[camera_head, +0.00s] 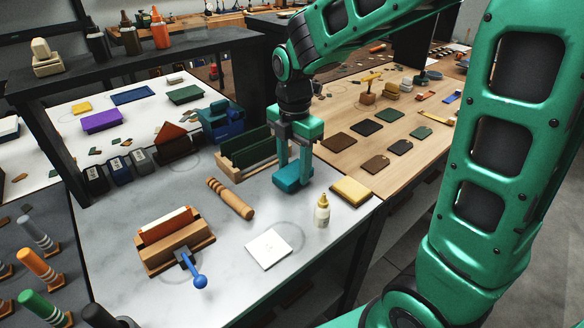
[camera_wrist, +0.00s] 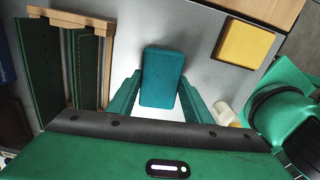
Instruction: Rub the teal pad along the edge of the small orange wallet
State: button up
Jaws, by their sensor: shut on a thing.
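The teal pad (camera_head: 287,181) is between the fingers of my gripper (camera_head: 293,162), at the back right of the light worktop. In the wrist view the pad (camera_wrist: 162,75) sits between the fingers, its broad face showing. I cannot tell whether it touches the worktop. The small orange wallet (camera_head: 166,226) appears to be the orange piece standing upright in a wooden clamp (camera_head: 180,249) at the front left of the worktop, well apart from my gripper. Its lower part is hidden by the clamp jaws. The clamp has a blue ball-ended lever (camera_head: 200,281).
A wooden rack with green panels (camera_head: 248,157) stands close left of my gripper. A yellow block (camera_head: 351,191) and a small glue bottle (camera_head: 321,212) are to the right. A wooden roller (camera_head: 230,198) and a white square (camera_head: 268,249) lie between the gripper and the clamp.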

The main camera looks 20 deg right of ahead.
aim_at(294, 171)
jog(key=shift+r, duration=2.2)
jog(key=o, duration=0.3)
jog(key=c, duration=0.3)
